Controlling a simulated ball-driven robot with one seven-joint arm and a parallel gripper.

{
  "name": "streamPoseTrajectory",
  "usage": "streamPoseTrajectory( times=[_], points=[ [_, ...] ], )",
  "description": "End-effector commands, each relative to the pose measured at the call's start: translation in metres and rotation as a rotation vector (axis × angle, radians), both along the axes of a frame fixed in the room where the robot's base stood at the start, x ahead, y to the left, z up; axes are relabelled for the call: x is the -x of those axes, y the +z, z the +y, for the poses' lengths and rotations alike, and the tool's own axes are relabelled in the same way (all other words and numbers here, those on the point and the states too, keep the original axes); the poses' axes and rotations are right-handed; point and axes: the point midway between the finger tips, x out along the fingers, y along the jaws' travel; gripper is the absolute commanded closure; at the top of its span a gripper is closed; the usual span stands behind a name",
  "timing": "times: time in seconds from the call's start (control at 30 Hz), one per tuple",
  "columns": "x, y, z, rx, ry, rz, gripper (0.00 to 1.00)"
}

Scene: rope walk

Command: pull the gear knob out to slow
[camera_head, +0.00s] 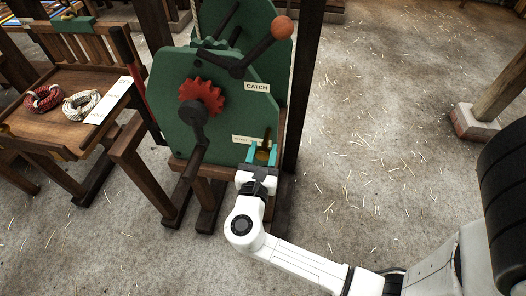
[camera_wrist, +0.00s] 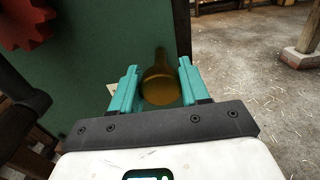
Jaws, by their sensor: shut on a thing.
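The gear knob is a brass, rounded knob (camera_wrist: 160,88) on a short stem at the lower right of the green machine plate (camera_head: 222,120). In the head view the knob (camera_head: 262,156) is partly hidden by my gripper. My gripper (camera_head: 262,153) has teal fingers, one on each side of the knob, and is shut on it. In the wrist view my gripper (camera_wrist: 158,88) frames the knob between its fingers. A small white label (camera_head: 246,139) sits just above the knob; its lettering is too small to read.
A black lever with an orange ball (camera_head: 282,27) stands above a CATCH label (camera_head: 257,87). A red gear (camera_head: 202,97) and dark crank are on the plate. A wooden bench (camera_head: 62,127) with rope coils stands left. The floor to the right is open, with scattered straw.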

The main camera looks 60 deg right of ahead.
Motion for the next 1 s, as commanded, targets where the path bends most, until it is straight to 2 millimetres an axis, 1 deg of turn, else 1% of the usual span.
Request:
streamPoseTrajectory(
  times=[0.17, 0.37, 0.63, 0.67, 0.8, 0.9, 1.0],
  points=[
    [0.001, 0.002, 0.006, -0.001, 0.002, 0.001, 1.0],
    [0.009, 0.002, 0.027, 0.0, 0.003, 0.002, 1.0],
    [0.01, 0.001, 0.029, 0.002, 0.002, -0.001, 1.0],
    [0.01, 0.001, 0.029, 0.003, 0.002, -0.001, 0.53],
    [0.01, 0.0, 0.029, 0.002, 0.001, -0.001, 0.39],
    [0.01, 0.0, 0.029, 0.001, 0.001, 0.0, 0.31],
    [0.01, 0.0, 0.028, 0.001, 0.001, 0.0, 0.31]
  ],
)
